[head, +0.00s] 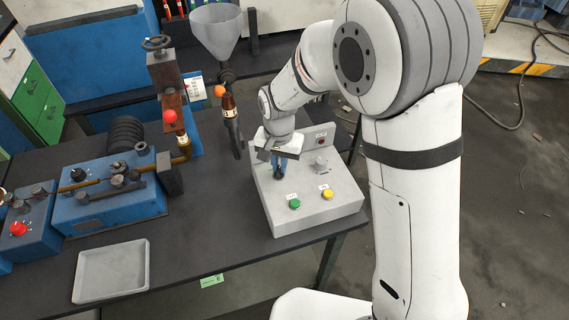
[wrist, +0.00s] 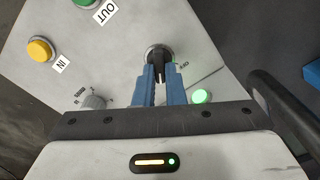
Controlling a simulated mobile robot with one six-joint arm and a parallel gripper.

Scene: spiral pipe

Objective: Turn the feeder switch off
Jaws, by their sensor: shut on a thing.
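The feeder switch (wrist: 158,57) is a black rotary knob in a round metal collar on the sloped top of the grey control box. In the wrist view my gripper (wrist: 160,72) has its two blue fingers closed on either side of the knob's bar, which points roughly along the fingers. A small label and a lit green lamp (wrist: 202,96) lie to its right; the label is too small to read surely. In the head view my gripper (head: 278,172) reaches down onto the control box (head: 262,208) at its left; the switch is hidden there.
A green button (head: 295,204) and a yellow button (head: 327,193) sit on the box's near side. A small grey knob (wrist: 93,102) is close to my gripper. An empty tray (head: 112,270) lies in front.

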